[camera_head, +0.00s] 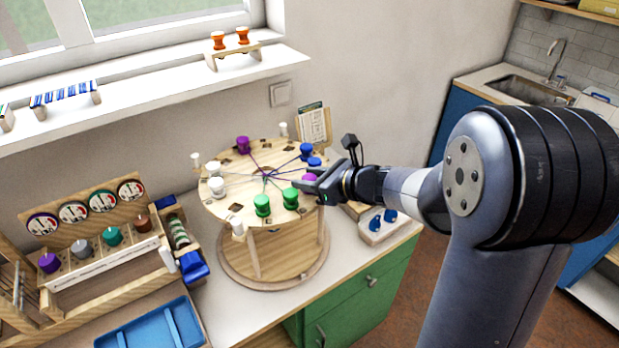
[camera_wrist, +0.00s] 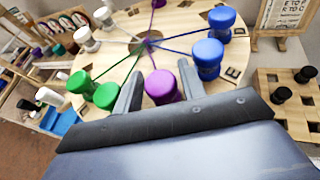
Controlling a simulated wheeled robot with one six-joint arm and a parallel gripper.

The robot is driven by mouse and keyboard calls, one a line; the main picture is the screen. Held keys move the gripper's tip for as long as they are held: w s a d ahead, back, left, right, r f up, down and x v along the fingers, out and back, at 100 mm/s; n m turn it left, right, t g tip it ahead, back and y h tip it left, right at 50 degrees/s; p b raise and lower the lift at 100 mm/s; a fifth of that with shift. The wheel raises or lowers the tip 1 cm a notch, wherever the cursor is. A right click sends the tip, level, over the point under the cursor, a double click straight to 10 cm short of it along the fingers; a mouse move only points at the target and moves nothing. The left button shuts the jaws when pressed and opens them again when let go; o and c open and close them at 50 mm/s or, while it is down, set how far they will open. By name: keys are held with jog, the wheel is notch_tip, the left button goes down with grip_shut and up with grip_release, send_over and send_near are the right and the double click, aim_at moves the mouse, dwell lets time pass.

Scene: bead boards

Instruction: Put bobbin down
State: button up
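A purple bobbin (camera_wrist: 162,87) is between the two fingers of my gripper (camera_wrist: 161,84), which look closed on its sides. In the head view, the purple bobbin (camera_head: 310,178) shows at the fingertips, at the right rim of the round wooden board (camera_head: 240,180). A purple thread runs from it towards the board's centre. I cannot tell whether its base touches the board. Two green bobbins (camera_head: 276,203) stand at the front rim. Blue bobbins (camera_head: 306,151) stand at the back right, white ones (camera_head: 216,186) at the left and another purple one (camera_head: 243,145) at the back.
A wooden rack (camera_head: 100,255) with bobbins and dials stands left, with a blue tray (camera_head: 150,328) in front. A card stand (camera_head: 314,124) is behind. Threads cross the board's middle.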

jog(key=shift+r, duration=0.2)
jog(key=b+v, duration=0.2)
jog(key=v, duration=1)
